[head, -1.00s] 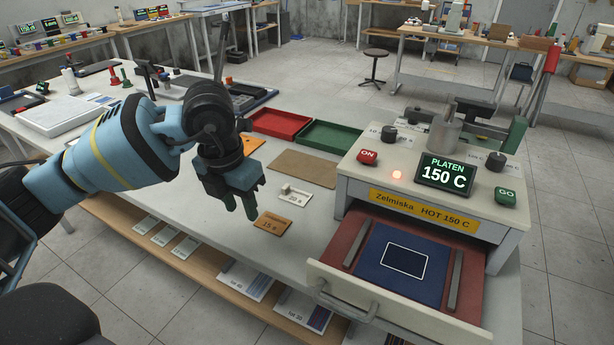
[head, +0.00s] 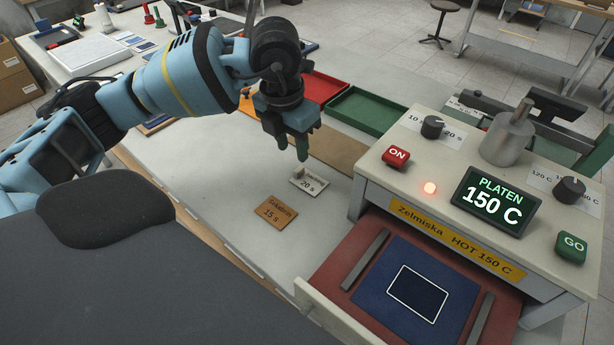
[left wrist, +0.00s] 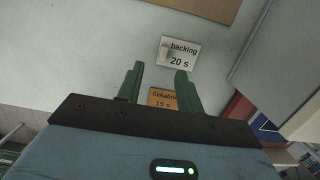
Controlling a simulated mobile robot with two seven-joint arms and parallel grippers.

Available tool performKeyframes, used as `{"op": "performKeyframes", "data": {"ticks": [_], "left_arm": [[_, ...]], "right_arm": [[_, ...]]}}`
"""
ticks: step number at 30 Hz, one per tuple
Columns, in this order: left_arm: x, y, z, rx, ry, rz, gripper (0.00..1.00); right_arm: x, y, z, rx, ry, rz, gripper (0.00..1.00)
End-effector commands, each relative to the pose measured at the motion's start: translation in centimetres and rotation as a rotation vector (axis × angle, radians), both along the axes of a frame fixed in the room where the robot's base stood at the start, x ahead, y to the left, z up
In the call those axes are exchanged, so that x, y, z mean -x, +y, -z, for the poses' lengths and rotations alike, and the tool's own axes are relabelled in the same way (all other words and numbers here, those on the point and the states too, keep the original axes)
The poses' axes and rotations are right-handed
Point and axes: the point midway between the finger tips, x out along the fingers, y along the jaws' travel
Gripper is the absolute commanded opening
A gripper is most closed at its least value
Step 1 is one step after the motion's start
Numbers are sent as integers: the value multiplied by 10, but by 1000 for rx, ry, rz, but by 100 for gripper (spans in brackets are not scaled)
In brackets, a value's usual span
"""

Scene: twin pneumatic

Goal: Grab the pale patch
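The pale patch (head: 312,185) is a small white card marked 20 s with a small knob on it. It lies flat on the grey-white bench. In the left wrist view the pale patch (left wrist: 179,57) reads "backing 20 s" and shows just beyond the fingertips. My left gripper (head: 302,155) points down over the far edge of the patch, apparently above it. The wrist view shows my left gripper (left wrist: 159,74) open, its two green fingers apart with nothing between their tips. My right gripper is not in view.
An orange-brown patch (head: 265,214) marked 15 s lies nearer me. The heated press (head: 455,238) stands at the right with its drawer (head: 345,263) pulled out. Red (head: 322,88) and green (head: 368,112) trays and a brown mat (head: 335,152) lie behind the gripper.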

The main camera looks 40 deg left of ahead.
Motion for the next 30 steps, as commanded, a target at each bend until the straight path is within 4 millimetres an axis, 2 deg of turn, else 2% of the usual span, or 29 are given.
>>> {"op": "performKeyframes", "data": {"ticks": [2, 8, 18, 27, 30], "left_arm": [[-1, 0, 7, -1, 1, -1, 36], [-1, -1, 13, -1, 1, 0, 36], [-8, -6, 55, -1, 1, -1, 36], [-8, -6, 60, 0, -1, 0, 36], [-8, -6, 59, 0, -1, 0, 25]], "right_arm": [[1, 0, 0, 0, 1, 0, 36], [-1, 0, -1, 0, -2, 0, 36], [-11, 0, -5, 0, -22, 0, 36], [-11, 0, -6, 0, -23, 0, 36], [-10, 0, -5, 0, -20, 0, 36]]}}
